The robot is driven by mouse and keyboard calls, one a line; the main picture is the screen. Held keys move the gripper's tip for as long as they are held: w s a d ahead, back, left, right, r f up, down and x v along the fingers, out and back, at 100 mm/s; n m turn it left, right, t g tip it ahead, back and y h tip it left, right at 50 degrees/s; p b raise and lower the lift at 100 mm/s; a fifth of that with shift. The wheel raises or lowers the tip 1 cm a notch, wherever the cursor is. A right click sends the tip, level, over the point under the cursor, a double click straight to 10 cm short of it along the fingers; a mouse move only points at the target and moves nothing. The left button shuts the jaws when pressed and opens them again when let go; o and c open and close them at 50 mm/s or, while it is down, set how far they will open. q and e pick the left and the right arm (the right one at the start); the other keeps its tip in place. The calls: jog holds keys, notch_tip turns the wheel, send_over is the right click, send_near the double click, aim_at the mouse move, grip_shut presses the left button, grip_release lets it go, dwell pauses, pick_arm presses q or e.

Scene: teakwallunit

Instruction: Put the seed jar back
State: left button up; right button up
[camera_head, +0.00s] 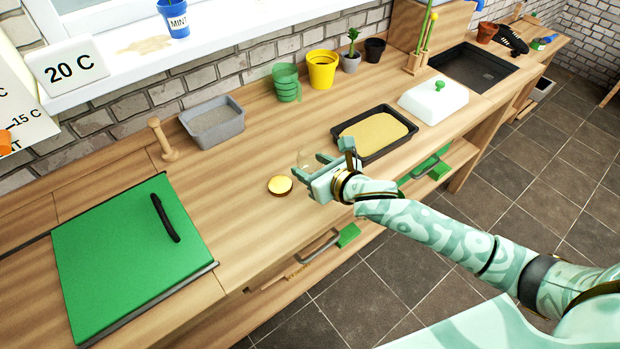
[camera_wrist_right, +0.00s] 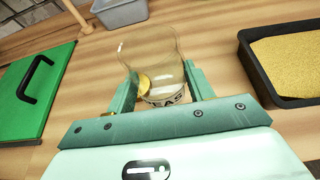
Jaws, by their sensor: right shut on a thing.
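My right gripper (camera_head: 312,165) is shut on a clear glass jar (camera_wrist_right: 152,62) above the wooden counter. In the wrist view the jar stands between the two fingers and has a white label with dark letters, partly hidden, that seem to read "EAS". In the head view the jar is too faint to make out well. A round gold lid (camera_head: 280,185) lies on the counter to the left of the gripper; a gold patch (camera_wrist_right: 143,83) shows through the glass in the wrist view. My left gripper is not in view.
A black tray of yellow grain (camera_head: 353,157) lies right of the gripper. Behind are a grey tub (camera_head: 198,133), green stacked pots (camera_head: 286,85) and a yellow pot (camera_head: 321,82). A green-topped box (camera_head: 115,265) is at left. Counter between box and lid is clear.

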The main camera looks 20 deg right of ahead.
jog(key=shift+w+f, duration=0.25)
jog(key=shift+f, duration=0.05)
jog(key=f, duration=0.1)
jog(key=f+b, duration=0.2)
jog(key=shift+w+f, duration=0.35)
jog(key=shift+f, duration=0.05)
jog(key=shift+r, duration=0.1)
jog(key=o, duration=1.1)
